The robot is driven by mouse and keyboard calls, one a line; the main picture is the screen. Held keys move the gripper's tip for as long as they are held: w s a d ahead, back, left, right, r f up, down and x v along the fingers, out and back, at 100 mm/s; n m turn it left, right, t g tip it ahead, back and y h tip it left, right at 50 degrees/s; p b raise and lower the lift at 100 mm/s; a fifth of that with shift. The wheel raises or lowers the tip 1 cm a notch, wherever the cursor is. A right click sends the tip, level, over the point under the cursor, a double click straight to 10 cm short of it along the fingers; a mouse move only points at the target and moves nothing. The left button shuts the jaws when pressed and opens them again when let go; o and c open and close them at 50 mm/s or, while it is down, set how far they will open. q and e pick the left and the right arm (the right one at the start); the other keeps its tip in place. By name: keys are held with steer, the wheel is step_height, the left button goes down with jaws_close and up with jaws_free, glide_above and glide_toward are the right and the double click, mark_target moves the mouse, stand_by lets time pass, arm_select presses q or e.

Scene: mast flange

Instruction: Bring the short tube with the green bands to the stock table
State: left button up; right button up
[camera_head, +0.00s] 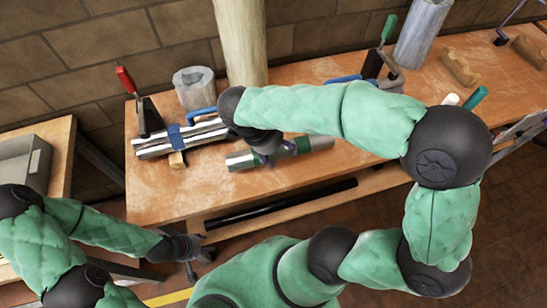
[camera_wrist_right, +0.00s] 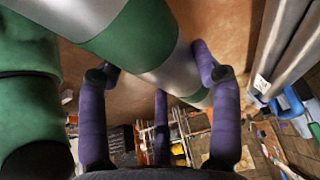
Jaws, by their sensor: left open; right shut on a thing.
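The short tube with green bands (camera_head: 316,144) is silver and lies level over the front of the workbench. I cannot tell whether it touches the bench top. My right gripper (camera_head: 275,155) reaches it from above and is shut on its middle, partly hidden by my arm. In the right wrist view the tube (camera_wrist_right: 128,38) crosses diagonally between the purple fingers of the right gripper (camera_wrist_right: 158,75). My left gripper (camera_head: 192,257) is open and empty, low in front of the bench. A second wooden table (camera_head: 62,165) stands at the left edge; no label shows whether it is the stock table.
Silver tubes with a blue band (camera_head: 180,138) lie beside a red-handled clamp (camera_head: 127,80) on the workbench (camera_head: 160,205). A grey cylinder (camera_head: 194,88) and a pale column (camera_head: 240,42) stand behind. A grey bin (camera_head: 25,160) sits on the left table. A gap separates the tables.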

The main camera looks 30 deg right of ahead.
mark_target(273, 156)
steer(key=shift+w+a+f+b, duration=0.2)
steer(key=shift+w+f, duration=0.2)
steer(key=shift+f, duration=0.15)
steer(key=shift+w+a+f+b, duration=0.1)
steer(key=shift+w+f+b, duration=0.05)
steer(key=shift+w+f, duration=0.3)
step_height(273, 156, down, 3)
steer(key=shift+f+b, duration=0.15)
steer(key=shift+b, duration=0.75)
steer(key=o, duration=1.4)
steer(key=p+v, duration=0.4)
steer(key=v, duration=0.8)
steer(key=shift+p, duration=0.35)
